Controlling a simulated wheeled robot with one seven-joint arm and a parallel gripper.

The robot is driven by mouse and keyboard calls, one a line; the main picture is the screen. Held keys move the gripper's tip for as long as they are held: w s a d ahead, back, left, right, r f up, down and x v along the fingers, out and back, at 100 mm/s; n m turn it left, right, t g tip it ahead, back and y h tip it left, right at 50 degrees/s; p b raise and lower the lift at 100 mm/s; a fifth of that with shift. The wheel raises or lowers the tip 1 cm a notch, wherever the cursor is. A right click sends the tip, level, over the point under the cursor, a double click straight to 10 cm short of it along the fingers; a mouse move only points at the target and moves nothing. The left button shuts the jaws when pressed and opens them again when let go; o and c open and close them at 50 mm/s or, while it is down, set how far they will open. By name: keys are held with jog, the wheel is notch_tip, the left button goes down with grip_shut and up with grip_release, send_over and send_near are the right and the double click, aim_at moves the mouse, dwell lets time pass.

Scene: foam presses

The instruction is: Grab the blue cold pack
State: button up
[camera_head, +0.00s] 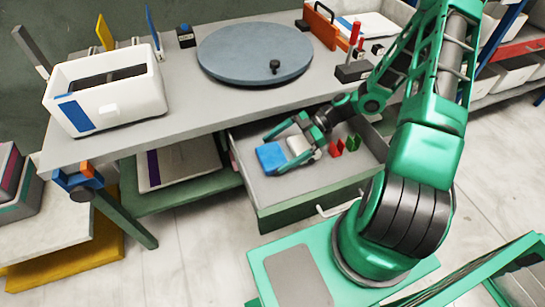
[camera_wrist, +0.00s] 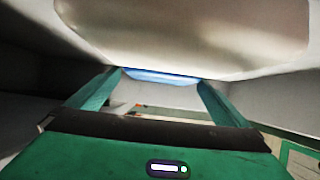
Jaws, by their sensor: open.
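The blue cold pack (camera_head: 271,158) lies in the open drawer (camera_head: 262,190), at its left side. A white block (camera_head: 299,145) lies right of it, close to my gripper. My gripper (camera_head: 275,152) is open, low in the drawer, with its green fingers pointing left toward the blue pack. In the wrist view my gripper (camera_wrist: 160,82) shows both fingers apart, and a blue strip of the cold pack (camera_wrist: 160,76) shows between and beyond their tips. A large pale surface fills the top of that view and hides most of the pack. I cannot tell whether the fingers touch the pack.
Small red (camera_head: 336,148) and green (camera_head: 353,141) pieces stand in the drawer, right of my gripper. The table (camera_head: 200,128) overhangs the drawer's back. On it are a white bin (camera_head: 135,100) and a round grey turntable (camera_head: 255,50). The drawer's front area is clear.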

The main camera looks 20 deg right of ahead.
aim_at(272, 154)
jog(key=shift+x, duration=1.6)
jog(key=shift+r, duration=0.1)
jog(key=c, duration=1.2)
jog(key=shift+o, duration=0.2)
